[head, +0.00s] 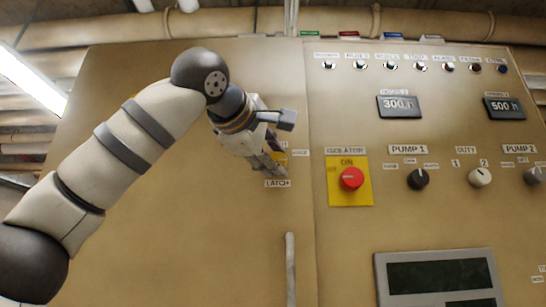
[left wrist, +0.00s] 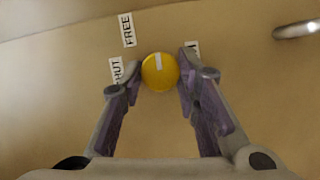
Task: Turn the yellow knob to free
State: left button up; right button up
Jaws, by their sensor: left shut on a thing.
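The yellow knob (left wrist: 160,73) is round, with a white mark running from near its middle to its upper rim in the left wrist view. The FREE label (left wrist: 127,30) is up and left of it, and a partly hidden label ending in "HUT" (left wrist: 116,70) is to its left. My left gripper (left wrist: 162,75) is shut on the knob, one finger on each side. In the head view my left gripper (head: 277,166) is at the panel above the LATCH label (head: 277,184), and only a sliver of the knob (head: 281,158) shows. My right gripper is not in view.
Right of the gripper is a red isolator knob (head: 351,178) on a yellow plate (head: 349,197). A grey vertical handle (head: 290,268) is below the LATCH label. Farther right are a black pump knob (head: 418,179) and a dark screen (head: 436,275). The panel left of the arm is bare.

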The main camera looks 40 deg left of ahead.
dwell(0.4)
pick_arm(q)
jog(key=o, duration=1.2)
jog(key=shift+c, duration=0.2)
jog(key=shift+s, duration=0.1)
jog(key=v, duration=1.1)
jog(key=shift+s+d, duration=0.2)
jog(key=shift+s, duration=0.2)
jog(key=shift+r, duration=0.1)
